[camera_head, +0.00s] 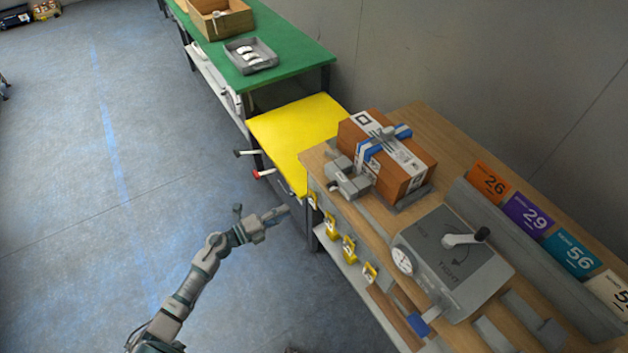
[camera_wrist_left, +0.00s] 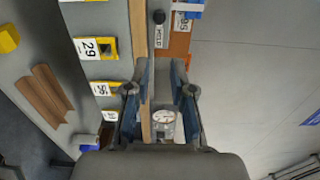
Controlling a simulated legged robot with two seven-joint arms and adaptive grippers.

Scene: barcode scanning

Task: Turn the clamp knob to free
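The clamp knob is a light grey crank (camera_head: 464,240) with a black grip, on top of a grey box (camera_head: 478,287). The box's top has a TIGHT label and another marking at the far end that is hard to read. The crank points toward the upper right, away from the TIGHT label. My left gripper (camera_head: 278,214) is over the floor, left of the bench and well apart from the crank. In the left wrist view my left gripper (camera_wrist_left: 161,72) has its fingers apart with nothing between them. My right gripper is not in view.
A brown parcel (camera_head: 405,187) with a blue strap sits beside grey clamp blocks (camera_head: 347,178) on the wooden bench (camera_head: 440,125). A round gauge (camera_head: 402,261) is on the grey box's side. Yellow tags (camera_head: 349,249) line the bench front. Numbered cards (camera_head: 533,213) stand behind. The floor is clear.

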